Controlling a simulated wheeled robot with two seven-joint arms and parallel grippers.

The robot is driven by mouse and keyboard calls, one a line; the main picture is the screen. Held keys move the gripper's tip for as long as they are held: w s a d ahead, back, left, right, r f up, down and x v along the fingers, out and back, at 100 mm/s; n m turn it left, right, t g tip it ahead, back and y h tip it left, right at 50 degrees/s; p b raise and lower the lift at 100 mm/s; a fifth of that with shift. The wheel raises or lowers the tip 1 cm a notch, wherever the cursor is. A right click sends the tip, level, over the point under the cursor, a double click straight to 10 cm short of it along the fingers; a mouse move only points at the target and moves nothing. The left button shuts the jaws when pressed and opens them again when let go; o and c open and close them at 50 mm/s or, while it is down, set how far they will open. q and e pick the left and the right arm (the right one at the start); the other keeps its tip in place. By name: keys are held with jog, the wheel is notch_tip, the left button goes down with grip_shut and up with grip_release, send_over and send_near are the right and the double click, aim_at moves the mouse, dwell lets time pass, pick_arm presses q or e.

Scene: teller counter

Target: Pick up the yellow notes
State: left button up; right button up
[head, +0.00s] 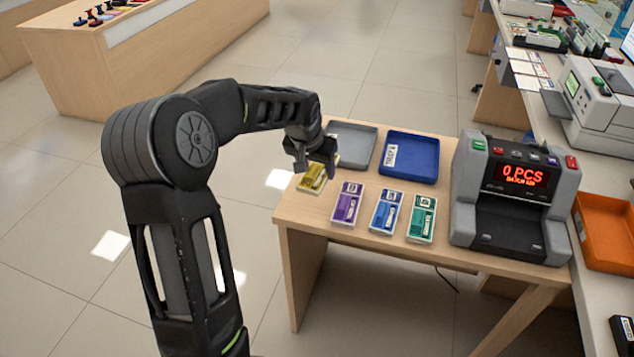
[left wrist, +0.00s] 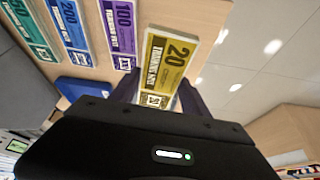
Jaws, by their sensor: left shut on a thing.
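The yellow notes (head: 313,179) are a flat bundle at the left end of the row of notes on the small wooden table. In the left wrist view the yellow notes (left wrist: 166,57) show a printed 20 and lie between the two fingers. My left gripper (head: 316,172) is over them from above and shut on them. In the left wrist view its dark fingers (left wrist: 158,92) stand on both sides of the bundle. Whether the bundle is lifted off the table is hard to tell. My right gripper is not in view.
Purple (head: 348,204), blue (head: 386,212) and green notes (head: 422,218) lie to the right. A grey tray (head: 364,131) and a blue tray (head: 408,139) stand behind. A counting machine (head: 512,199) reading 0 PCS stands at the table's right end.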

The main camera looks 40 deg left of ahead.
pick_arm(q)
jog(key=shift+r, duration=0.7)
jog(key=shift+m+h, duration=0.3)
jog(key=shift+m, duration=0.4)
jog(key=d, duration=0.3)
jog(key=d+f, duration=0.1)
jog(key=d, duration=0.3)
jog(key=d+f, duration=0.1)
jog(key=d, duration=0.3)
jog(key=shift+d, duration=0.2)
jog(key=s+d+f+m, duration=0.1)
jog(key=s+d, duration=0.2)
jog(key=d, duration=0.8)
jog(key=shift+d+f+h, duration=0.3)
jog(key=shift+d+f, duration=0.05)
jog(key=shift+s+r, duration=0.1)
